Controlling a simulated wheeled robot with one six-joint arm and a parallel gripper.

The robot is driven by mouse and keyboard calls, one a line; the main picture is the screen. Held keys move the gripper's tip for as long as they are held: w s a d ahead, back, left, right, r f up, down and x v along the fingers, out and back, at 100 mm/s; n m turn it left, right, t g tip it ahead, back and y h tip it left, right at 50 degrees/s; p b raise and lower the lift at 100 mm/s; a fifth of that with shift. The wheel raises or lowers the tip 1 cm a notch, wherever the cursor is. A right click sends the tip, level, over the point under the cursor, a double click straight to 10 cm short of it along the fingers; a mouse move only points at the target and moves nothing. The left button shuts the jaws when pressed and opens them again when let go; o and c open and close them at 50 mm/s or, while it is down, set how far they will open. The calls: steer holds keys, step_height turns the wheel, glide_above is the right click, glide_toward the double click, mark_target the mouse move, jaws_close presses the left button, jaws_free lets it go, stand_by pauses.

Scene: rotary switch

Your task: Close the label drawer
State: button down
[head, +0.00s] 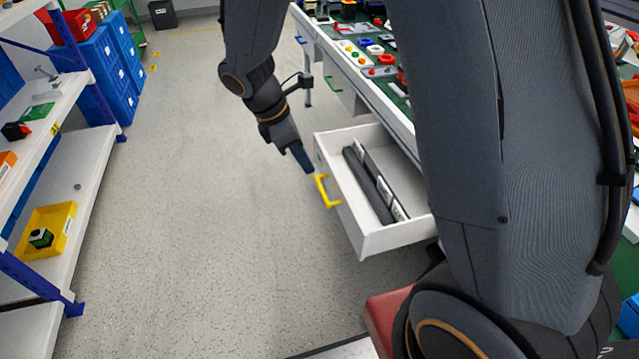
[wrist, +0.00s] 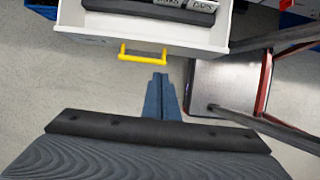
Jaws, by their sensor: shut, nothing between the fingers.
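The label drawer (head: 372,240) is a white drawer pulled out from under the workbench. It has a yellow handle (head: 323,190) on its front and long dark label holders (head: 372,185) inside. In the wrist view the drawer front (wrist: 190,48) is at the top, with the yellow handle (wrist: 143,55) below it. My gripper (head: 309,170) is shut and empty, in front of the drawer near the handle's far end. In the wrist view its fingertips (wrist: 160,78) point towards the handle, slightly right of its middle, with a small gap visible.
The workbench (head: 400,120) carries many small parts and has other drawers with a green handle (head: 335,84) and a blue handle (head: 301,40). A shelf (head: 85,195) stands at left. The floor between is clear.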

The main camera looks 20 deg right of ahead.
glide_toward(327, 201)
step_height(327, 201, down, 2)
steer(key=d, duration=0.3)
steer(key=shift+d+f, duration=0.3)
steer(key=shift+d, duration=0.6)
